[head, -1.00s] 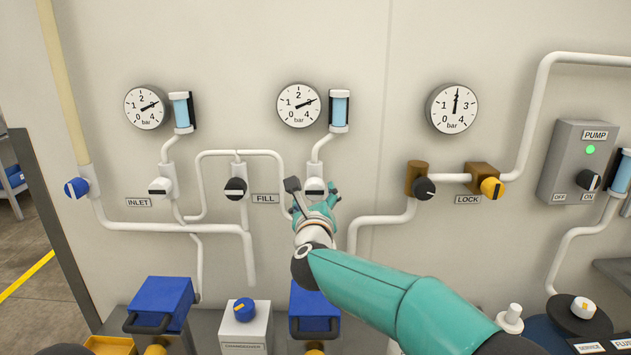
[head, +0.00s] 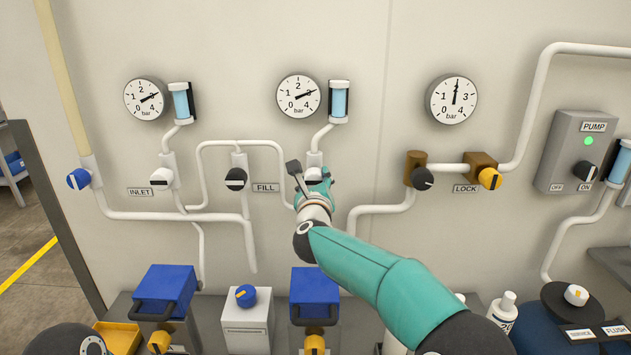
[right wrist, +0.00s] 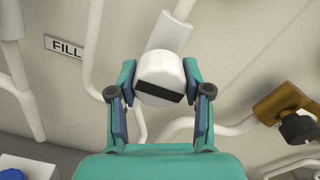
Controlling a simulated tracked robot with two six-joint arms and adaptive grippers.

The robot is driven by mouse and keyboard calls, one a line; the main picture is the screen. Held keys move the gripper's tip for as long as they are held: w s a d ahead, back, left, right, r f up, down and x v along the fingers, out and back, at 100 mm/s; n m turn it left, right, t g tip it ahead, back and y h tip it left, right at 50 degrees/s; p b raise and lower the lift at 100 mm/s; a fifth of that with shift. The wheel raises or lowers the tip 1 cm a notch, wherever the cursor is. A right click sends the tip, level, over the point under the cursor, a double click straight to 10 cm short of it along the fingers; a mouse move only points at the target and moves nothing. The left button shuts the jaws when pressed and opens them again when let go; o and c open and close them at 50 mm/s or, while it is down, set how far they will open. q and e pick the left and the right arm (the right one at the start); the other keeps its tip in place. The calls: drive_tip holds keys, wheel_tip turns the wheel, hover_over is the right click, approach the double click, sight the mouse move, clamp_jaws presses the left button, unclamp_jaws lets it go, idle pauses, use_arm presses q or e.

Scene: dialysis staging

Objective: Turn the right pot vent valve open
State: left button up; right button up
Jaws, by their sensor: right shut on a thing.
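The white valve knob (right wrist: 161,72) sits below the middle sight glass (head: 339,101), on the pipe under the middle gauge. Its black bar runs across its face, nearly level and slightly tilted, in the right wrist view. My right gripper (head: 312,173) is shut on this knob, with one finger on each side of it. In the head view the gripper hides most of the knob. My left gripper is not in view.
A black-faced FILL valve (head: 236,179) is left of my gripper. Two brass-bodied valves, one with a black knob (head: 422,179) and one with a yellow knob (head: 490,178), are to the right. Blue-lidded boxes (head: 315,288) stand below.

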drive_tip(key=shift+c, duration=0.7)
